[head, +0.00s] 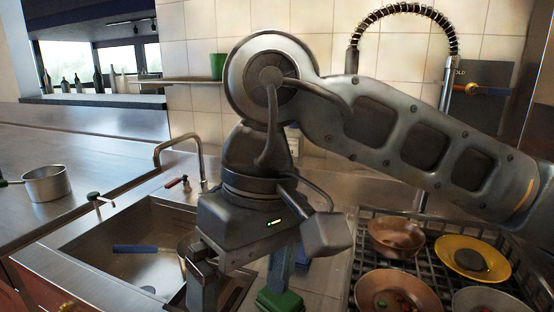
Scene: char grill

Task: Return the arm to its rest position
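My arm crosses the head view from the right edge, with its elbow raised in the middle and its wrist pointing down. My gripper (203,284) hangs over the right edge of the sink (95,240). One finger shows clearly at the lower left of the gripper body. No object shows clearly between the fingers.
A rack (356,262) with several bowls and plates stands at the lower right. A tap (178,140) rises behind the sink. A blue-handled item (135,249) lies in the sink. A green object (278,301) stands beside the gripper. A pot (46,184) sits on the left counter.

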